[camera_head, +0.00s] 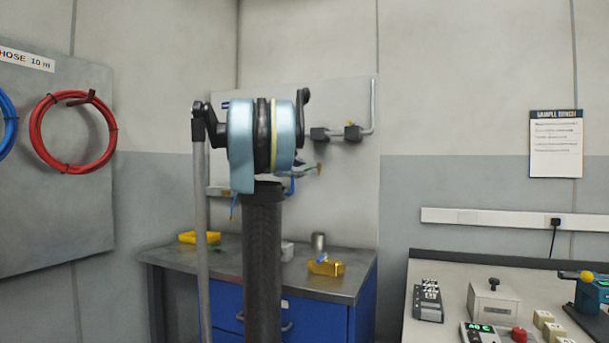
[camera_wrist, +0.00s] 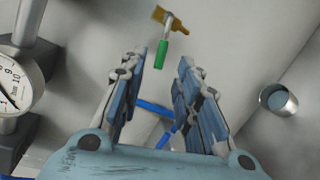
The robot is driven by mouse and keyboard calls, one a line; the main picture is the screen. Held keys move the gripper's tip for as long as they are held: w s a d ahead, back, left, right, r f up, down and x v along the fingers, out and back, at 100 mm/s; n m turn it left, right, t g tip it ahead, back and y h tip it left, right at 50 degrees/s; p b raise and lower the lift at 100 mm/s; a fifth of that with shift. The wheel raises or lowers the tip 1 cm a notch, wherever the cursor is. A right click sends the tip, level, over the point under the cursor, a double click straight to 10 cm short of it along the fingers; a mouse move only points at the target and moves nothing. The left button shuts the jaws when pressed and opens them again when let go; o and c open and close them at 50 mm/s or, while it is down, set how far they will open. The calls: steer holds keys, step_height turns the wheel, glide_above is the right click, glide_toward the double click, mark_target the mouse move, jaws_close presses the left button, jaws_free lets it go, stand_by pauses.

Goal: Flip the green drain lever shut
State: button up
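The green drain lever (camera_wrist: 162,51) shows in the wrist view at top centre, ahead of my gripper and roughly in line with the gap between the fingers. It joins a brass fitting (camera_wrist: 171,20) just beyond it. My gripper (camera_wrist: 160,63) is open, with one blue-padded finger on each side and nothing held between them. I cannot tell exactly how far the lever is from the fingertips. In the head view my arm hides most of the valve area; a small brass part (camera_head: 319,168) shows just right of it.
A pressure gauge (camera_wrist: 10,85) stands at the left of the wrist view, near the left finger. A metal cup (camera_wrist: 278,100) is at right.

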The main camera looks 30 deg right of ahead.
mark_target(305, 170)
steer(key=shift+x, duration=2.7)
